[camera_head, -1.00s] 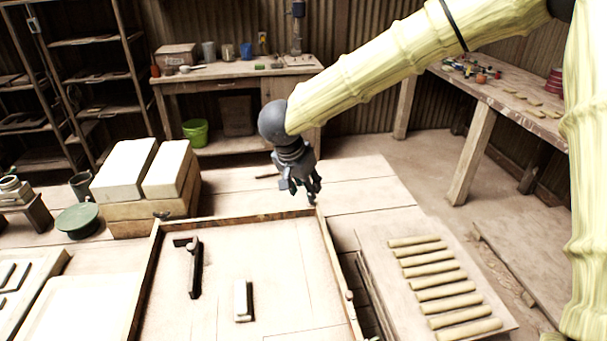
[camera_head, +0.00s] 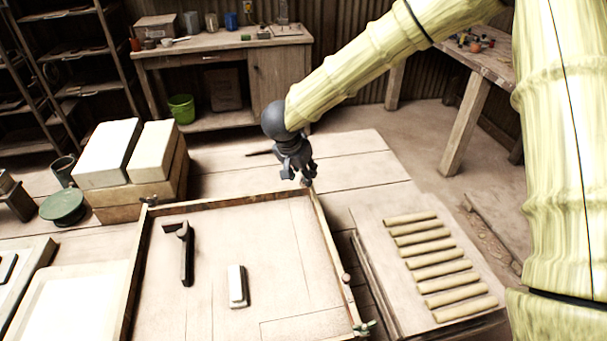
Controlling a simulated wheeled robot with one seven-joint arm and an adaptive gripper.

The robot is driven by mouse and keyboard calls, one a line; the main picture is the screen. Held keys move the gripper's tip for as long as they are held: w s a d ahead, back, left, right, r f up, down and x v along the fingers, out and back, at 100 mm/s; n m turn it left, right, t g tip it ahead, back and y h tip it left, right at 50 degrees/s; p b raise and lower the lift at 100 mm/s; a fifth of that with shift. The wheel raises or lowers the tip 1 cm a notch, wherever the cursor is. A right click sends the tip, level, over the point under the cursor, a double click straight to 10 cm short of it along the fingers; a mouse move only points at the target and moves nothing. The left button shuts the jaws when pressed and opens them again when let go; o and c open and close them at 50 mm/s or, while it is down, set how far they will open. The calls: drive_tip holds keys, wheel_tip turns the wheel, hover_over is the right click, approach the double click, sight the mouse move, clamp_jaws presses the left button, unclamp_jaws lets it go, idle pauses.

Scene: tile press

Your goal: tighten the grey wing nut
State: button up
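A shallow wooden frame (camera_head: 236,203) lies on the bench with small fasteners on its rim. A small dark grey piece (camera_head: 307,183) at its far right corner, just below my gripper, may be the grey wing nut; it is too small and too close to the fingers to be sure. My dark gripper (camera_head: 299,175) points down at that corner; whether its fingers are open or touch anything is unclear. A green wing nut (camera_head: 365,328) is at the near right corner, a reddish-brown fastener (camera_head: 346,278) on the right rim and a small fastener (camera_head: 149,200) at the far left corner.
A dark-handled tool (camera_head: 187,262) and a pale block (camera_head: 237,286) lie inside the frame. A board with several clay rolls (camera_head: 430,250) is on the right. Pale slabs (camera_head: 107,152) on a wooden block stand at the left. The bench beyond the gripper is mostly clear.

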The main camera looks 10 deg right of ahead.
drive_tip(key=shift+x, duration=0.85)
